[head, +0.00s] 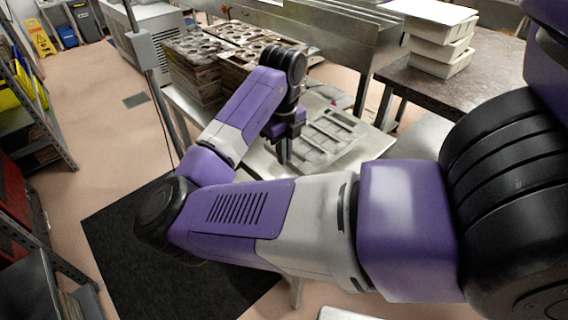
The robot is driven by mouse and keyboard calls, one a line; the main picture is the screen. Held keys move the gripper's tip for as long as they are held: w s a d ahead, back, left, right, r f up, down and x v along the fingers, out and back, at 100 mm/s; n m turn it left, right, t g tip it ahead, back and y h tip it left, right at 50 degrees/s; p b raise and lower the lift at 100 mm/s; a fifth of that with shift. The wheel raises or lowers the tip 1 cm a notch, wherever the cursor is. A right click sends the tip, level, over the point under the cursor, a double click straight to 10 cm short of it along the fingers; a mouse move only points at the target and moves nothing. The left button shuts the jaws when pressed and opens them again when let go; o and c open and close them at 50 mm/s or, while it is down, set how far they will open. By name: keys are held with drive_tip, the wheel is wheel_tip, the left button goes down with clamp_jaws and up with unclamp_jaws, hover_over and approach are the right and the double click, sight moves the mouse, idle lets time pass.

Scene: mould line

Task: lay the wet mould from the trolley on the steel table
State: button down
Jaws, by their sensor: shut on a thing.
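A grey mould (331,134) with rectangular hollows shows right of centre, lying flat or nearly so over the pale steel table (246,164). My gripper (284,158) points down at the mould's left edge and is shut on it. My own arm and wrist hide part of the grip. I cannot tell whether the mould's underside touches the table top. I cannot make out any wetness for sure.
Stacks of brown moulds with round hollows (197,68) stand behind the gripper, to the left. White tubs (440,48) are piled on a dark worktop (440,86) at the right. A steel machine frame (325,38) runs behind. A black mat (135,250) covers floor at the left.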

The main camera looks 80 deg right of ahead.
drive_tip(key=shift+f, duration=2.2)
drive_tip(key=c, duration=1.6)
unclamp_jaws()
wheel_tip(320, 180, up, 12)
drive_tip(key=shift+a+r, duration=0.1)
drive_tip(key=shift+r, duration=0.05)
